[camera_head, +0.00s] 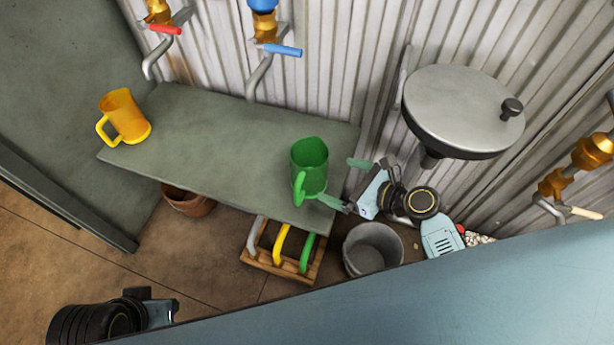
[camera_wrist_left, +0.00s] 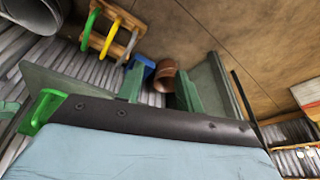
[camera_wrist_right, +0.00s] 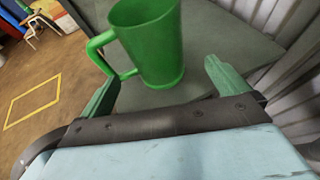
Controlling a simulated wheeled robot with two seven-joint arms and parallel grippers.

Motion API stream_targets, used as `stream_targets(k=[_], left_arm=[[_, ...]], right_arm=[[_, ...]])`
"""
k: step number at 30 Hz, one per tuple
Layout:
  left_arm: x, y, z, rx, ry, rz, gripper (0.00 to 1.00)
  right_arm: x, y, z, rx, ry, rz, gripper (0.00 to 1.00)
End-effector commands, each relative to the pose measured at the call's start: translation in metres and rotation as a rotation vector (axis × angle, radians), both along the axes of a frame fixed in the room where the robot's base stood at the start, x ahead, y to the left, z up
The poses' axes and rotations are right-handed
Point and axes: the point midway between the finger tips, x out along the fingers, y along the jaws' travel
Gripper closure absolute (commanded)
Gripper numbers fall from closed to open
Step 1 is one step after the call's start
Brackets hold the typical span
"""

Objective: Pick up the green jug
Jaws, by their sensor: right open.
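The green jug (camera_head: 311,165) stands upright at the right end of the grey-green shelf (camera_head: 225,145), its handle toward the front edge. My right gripper (camera_head: 335,178) is open at the jug's right side, one finger beyond the shelf's end and one near the handle. In the right wrist view the jug (camera_wrist_right: 150,40) stands just ahead of the spread fingers, handle at left; nothing is held. My left gripper (camera_wrist_left: 159,88) is open and empty in the left wrist view, low and away from the shelf. A green piece (camera_wrist_left: 40,112) at that view's left edge may be the jug.
A yellow jug (camera_head: 122,117) stands at the shelf's left end. Taps with red (camera_head: 166,30) and blue (camera_head: 283,49) levers hang above the shelf. A bucket (camera_head: 372,248), wooden crate (camera_head: 283,262) and terracotta pot (camera_head: 188,200) are below.

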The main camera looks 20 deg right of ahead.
Motion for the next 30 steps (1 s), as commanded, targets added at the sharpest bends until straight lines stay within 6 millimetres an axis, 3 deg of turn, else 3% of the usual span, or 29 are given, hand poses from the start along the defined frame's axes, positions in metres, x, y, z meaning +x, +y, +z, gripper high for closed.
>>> stream_targets(k=[3,9,20,30], left_arm=[[-0.006,-0.004,0.016,-0.012,-0.013,0.001,0.64],[0.026,-0.016,0.025,-0.051,-0.184,-0.017,0.64],[0.052,-0.026,0.038,-0.087,-0.337,-0.034,0.64],[0.097,-0.048,0.074,-0.168,-0.668,-0.065,0.64]], right_arm=[[0.014,0.012,-0.009,0.001,-0.002,0.001,0.00],[0.028,0.022,-0.016,-0.001,-0.001,0.001,0.00],[0.036,0.031,-0.021,-0.003,-0.002,0.002,0.00],[0.048,0.046,-0.032,-0.003,-0.001,0.003,0.00]])
